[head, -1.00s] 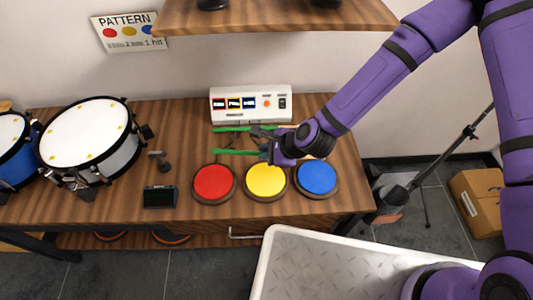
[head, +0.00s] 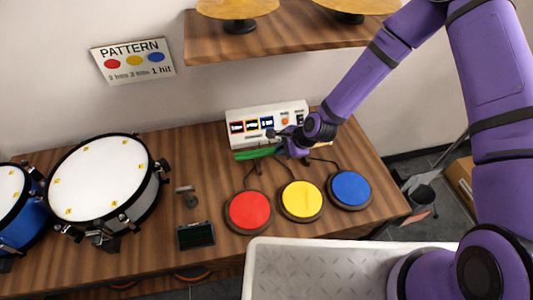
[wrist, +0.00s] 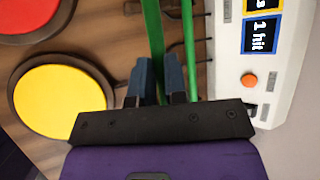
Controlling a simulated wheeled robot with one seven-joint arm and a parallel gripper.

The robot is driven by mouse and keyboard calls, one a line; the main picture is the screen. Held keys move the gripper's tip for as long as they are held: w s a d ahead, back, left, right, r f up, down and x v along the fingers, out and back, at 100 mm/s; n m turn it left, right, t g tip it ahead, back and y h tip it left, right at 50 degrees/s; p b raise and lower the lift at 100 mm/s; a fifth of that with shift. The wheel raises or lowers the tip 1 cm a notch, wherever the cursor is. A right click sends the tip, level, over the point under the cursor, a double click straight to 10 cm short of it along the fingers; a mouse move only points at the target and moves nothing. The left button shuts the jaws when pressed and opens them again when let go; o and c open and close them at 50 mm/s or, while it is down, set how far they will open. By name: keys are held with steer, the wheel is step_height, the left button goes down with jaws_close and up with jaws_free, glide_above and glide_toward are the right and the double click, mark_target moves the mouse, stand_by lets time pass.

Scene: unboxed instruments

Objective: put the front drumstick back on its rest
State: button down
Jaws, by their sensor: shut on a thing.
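My gripper (head: 292,145) is shut on a green drumstick (wrist: 152,35), which runs between the fingers in the wrist view. A second green drumstick (wrist: 189,45) lies close beside it, nearer the white box and outside the grip. In the head view the green sticks (head: 256,153) overlap just in front of the white box, left of my gripper. They are roughly parallel. The rest is mostly hidden; a dark piece (wrist: 172,5) at the top of the wrist view may be part of it. I cannot tell whether the held stick touches it.
Red (head: 249,211), yellow (head: 301,200) and blue (head: 350,188) pads lie in front. The white control box (head: 268,122) stands behind. A small dark stand (head: 187,196), a black display (head: 196,236) and a drum (head: 98,180) are left. A shelf (head: 290,35) with cymbals overhangs.

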steer(key=shift+w+a+f, duration=0.1)
steer(key=shift+w+f, duration=0.1)
steer(key=shift+w, duration=0.05)
steer(key=shift+f, duration=2.45)
steer(key=shift+f, duration=0.8)
steer(key=c, duration=1.1)
jaws_free()
steer(key=v, duration=1)
steer(key=shift+s+r, duration=0.15)
steer(key=shift+r, duration=0.2)
